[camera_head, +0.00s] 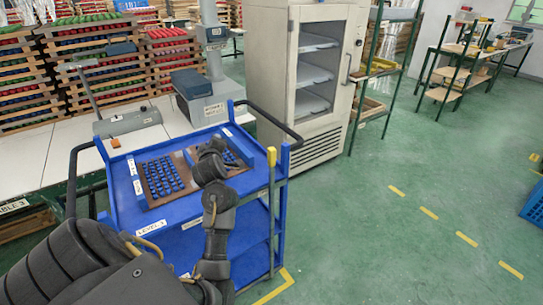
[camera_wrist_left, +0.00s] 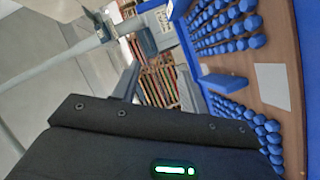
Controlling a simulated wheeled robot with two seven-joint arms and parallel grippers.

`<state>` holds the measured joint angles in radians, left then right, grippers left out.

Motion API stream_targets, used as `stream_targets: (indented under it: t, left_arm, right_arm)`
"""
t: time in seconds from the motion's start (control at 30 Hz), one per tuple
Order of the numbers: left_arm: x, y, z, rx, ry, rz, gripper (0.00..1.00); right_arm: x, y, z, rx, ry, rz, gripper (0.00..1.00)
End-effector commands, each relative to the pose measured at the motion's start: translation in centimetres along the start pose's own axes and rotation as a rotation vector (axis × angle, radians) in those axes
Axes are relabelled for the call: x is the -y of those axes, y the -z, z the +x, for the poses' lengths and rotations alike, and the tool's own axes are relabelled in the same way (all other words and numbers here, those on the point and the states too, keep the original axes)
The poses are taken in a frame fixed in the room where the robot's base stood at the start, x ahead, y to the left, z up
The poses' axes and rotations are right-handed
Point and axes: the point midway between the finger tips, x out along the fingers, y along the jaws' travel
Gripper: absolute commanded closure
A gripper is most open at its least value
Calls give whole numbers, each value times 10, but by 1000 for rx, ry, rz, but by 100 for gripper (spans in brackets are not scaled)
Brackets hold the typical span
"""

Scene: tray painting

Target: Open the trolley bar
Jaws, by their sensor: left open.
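The blue trolley (camera_head: 185,222) stands in front of me. At its front right corner is an upright bar (camera_head: 272,205) with a yellow top (camera_head: 271,157), which looks upright against the corner post. My left gripper (camera_head: 212,150) is over the trolley's top shelf, left of the yellow top and apart from it. It is open, with nothing seen in it, though its fingertips are hard to make out. The left wrist view shows its dark housing (camera_wrist_left: 130,140) with a green light. My right gripper is not in view.
Wooden trays with blue pieces (camera_head: 163,178) lie on the trolley's top shelf; blue pieces also show in the left wrist view (camera_wrist_left: 235,40). A white table (camera_head: 45,150) is at left, a cabinet (camera_head: 270,60) behind.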

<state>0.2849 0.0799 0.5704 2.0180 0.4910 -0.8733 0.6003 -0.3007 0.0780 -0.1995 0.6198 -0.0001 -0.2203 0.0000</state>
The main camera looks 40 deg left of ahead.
Motion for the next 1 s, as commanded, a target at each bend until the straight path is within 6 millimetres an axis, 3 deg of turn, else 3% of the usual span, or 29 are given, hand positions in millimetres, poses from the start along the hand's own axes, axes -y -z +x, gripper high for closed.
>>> stream_targets:
  t: [0.1, 0.2, 0.27, 0.33, 0.47, 0.57, 0.67, 0.7, 0.8, 0.9, 1.0]
  left_arm:
    - [-5, 62, 27, -195, 22, -330, 56]
    - [13, 114, 44, -401, 65, -697, 56]
    - [32, 132, 49, -532, 108, -938, 56]
    - [55, 136, 51, -675, 179, -1202, 56]
    - [80, 94, 46, -907, 373, -1622, 56]
    - [69, 39, 36, -1036, 559, -1843, 56]
    - [28, -22, 17, -1121, 779, -1992, 56]
    - [6, -44, 7, -1141, 868, -2028, 56]
    - [-53, -84, -20, -1162, 1055, -2069, 56]
    - [-104, -105, -46, -1153, 1184, -2071, 56]
    - [-139, -114, -66, -1137, 1258, -2062, 56]
  right_arm:
    - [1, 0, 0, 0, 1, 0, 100]
    - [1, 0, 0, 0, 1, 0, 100]
    - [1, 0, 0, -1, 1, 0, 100]
    - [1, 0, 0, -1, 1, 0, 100]
    - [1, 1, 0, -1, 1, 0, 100]
    - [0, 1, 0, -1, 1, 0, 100]
    - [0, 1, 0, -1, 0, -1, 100]
    - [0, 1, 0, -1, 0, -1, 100]
    - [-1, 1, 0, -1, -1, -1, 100]
    - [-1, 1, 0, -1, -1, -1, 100]
    - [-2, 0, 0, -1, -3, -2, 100]
